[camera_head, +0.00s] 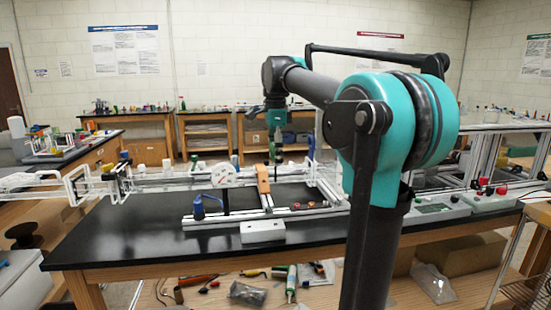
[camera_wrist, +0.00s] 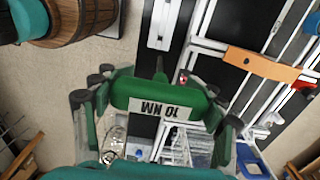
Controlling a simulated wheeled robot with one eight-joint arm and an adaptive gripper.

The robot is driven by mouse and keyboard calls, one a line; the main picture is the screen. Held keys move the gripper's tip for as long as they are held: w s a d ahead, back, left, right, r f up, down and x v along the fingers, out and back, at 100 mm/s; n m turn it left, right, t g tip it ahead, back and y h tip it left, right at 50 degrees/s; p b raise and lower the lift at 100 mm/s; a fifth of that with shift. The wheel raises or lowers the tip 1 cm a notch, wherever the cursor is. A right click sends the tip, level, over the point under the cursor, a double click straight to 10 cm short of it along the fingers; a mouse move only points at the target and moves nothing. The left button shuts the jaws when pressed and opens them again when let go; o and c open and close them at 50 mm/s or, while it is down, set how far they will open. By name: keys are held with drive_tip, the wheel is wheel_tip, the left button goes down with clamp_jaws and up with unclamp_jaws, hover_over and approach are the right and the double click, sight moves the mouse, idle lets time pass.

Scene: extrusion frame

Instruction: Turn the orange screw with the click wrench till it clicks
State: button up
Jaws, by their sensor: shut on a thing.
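The click wrench (camera_wrist: 160,98) has a green body with a white label reading "10 NM", upside down in the wrist view. My gripper (camera_wrist: 158,108) is shut on it, with dark finger parts on both sides. In the head view my gripper (camera_head: 276,125) hangs over the bench, with a dark, narrow part pointing down below it. An orange bar (camera_head: 264,187) spans the aluminium frame (camera_head: 262,214); it also shows at the upper right of the wrist view (camera_wrist: 262,65). I cannot make out the orange screw for certain. Contact between wrench and screw cannot be told.
The frame stands on a black bench (camera_head: 130,232). A round white dial (camera_head: 223,175) and a blue part (camera_head: 198,207) are beside the bar. A grey block (camera_head: 262,231) is in front. Bare bench lies at the left front. Loose tools lie on the shelf below.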

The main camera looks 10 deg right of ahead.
drive_tip(key=shift+c, duration=1.2)
drive_tip(key=shift+r, duration=3.25)
drive_tip(key=shift+c, duration=0.2)
